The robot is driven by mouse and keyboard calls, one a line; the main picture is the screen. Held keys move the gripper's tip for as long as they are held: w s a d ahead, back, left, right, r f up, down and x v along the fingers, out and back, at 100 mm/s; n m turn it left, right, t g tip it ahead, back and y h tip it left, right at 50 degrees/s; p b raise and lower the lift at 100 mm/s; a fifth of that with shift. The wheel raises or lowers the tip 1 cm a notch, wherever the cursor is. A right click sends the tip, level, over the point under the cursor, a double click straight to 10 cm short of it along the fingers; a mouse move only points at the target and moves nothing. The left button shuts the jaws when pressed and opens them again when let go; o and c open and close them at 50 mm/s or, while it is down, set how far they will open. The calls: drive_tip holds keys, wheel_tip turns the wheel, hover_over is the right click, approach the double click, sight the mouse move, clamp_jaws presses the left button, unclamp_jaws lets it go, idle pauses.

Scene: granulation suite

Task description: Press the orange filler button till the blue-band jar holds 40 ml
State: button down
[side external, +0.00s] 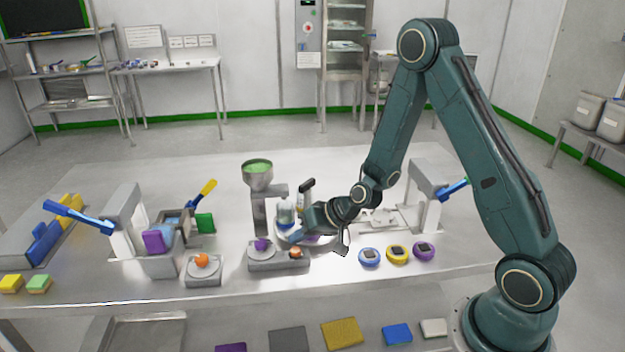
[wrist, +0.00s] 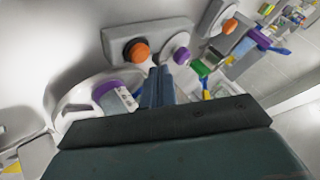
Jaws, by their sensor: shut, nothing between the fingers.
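The filler stands mid-table in the side view, with a green-filled funnel (side external: 258,168) on a grey post. Its base (side external: 265,266) carries an orange button (side external: 295,252) and a purple knob (side external: 262,244). The wrist view also shows the orange button (wrist: 138,50) and purple knob (wrist: 181,56). My gripper (wrist: 160,72) is shut and empty, its fingertips near the base between these two. I cannot tell whether it touches. In the side view a jar with blue on it (side external: 285,215) stands behind my gripper (side external: 292,238), partly hidden. Its fill level is unreadable.
A purple-banded jar (wrist: 104,88) sits on a round tray left of my fingers in the wrist view. Another orange button (side external: 202,260) is on a separate base to the left. Blue, yellow and purple round devices (side external: 397,254) lie right of my gripper.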

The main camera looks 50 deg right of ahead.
sight(301, 251)
drive_tip(key=shift+r, duration=2.25)
drive_tip(key=s+a+r+n+g+h, duration=0.1)
drive_tip(key=s+a+r+n+g, duration=0.2)
drive_tip(key=s+r, duration=0.95)
drive_tip(key=s+r+n+h, duration=0.1)
drive_tip(key=s+r, duration=0.3)
drive_tip(key=s, duration=0.3)
drive_tip(key=s+d+r+h, duration=0.1)
drive_tip(key=s+r, duration=0.3)
drive_tip(key=s, duration=0.3)
drive_tip(key=shift+s+n, duration=0.3)
drive_tip(key=shift+n, duration=0.1)
drive_tip(key=shift+w+d+r, duration=0.1)
idle(1.4)
